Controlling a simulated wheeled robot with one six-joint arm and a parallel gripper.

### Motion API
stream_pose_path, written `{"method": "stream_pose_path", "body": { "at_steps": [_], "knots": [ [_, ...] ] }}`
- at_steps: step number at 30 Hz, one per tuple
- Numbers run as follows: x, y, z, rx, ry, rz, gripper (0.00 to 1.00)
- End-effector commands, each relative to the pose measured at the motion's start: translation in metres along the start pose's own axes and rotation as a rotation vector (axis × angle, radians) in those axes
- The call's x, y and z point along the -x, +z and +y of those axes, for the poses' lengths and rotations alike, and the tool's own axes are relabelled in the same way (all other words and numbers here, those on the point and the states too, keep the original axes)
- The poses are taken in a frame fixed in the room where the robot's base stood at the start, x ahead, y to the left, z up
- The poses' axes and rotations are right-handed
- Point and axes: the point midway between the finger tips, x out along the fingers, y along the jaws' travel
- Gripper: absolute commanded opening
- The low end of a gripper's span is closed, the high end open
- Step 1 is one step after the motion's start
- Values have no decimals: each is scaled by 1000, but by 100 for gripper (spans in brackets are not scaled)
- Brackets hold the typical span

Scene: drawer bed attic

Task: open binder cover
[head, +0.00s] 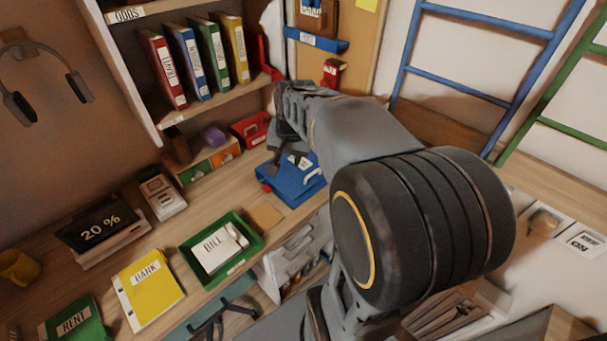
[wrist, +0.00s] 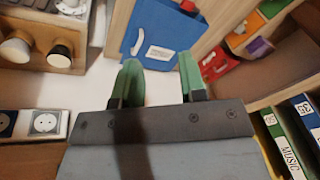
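A yellow binder labelled BANK (head: 148,287) lies closed on the desk at lower left in the head view. A green binder labelled RENT (head: 75,322) lies at the bottom left, partly cut off by the frame. Red, blue, green and yellow binders (head: 200,62) stand upright on the shelf; some also show at the right of the wrist view (wrist: 292,140). My gripper (wrist: 160,80) has green fingertips set apart, with nothing seen between them. In the head view it is near the shelf, above the blue item, far from the BANK and RENT binders and partly hidden by my arm.
A blue item with a white handle (head: 288,182) is on the desk below my gripper; it also shows in the wrist view (wrist: 165,30). A green tray (head: 250,259) holds a BILL paper. A display reading 20 % (head: 98,228) stands at left. Ladders (head: 480,60) lean at right.

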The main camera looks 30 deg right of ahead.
Motion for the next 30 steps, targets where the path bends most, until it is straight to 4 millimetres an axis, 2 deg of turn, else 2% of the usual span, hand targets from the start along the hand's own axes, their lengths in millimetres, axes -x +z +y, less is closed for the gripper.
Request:
{"method": "stream_pose_path", "body": {
  "at_steps": [1,6,9,12,17,30],
  "knots": [
    [-18,-22,11,-111,9,-15,38],
    [-49,-79,42,-423,19,-45,38],
    [-62,-100,58,-549,21,-55,38],
    [-72,-113,70,-626,23,-62,38],
    [-91,-118,78,-669,25,-66,38],
    [-172,-112,78,-668,26,-66,38]
  ]
}}
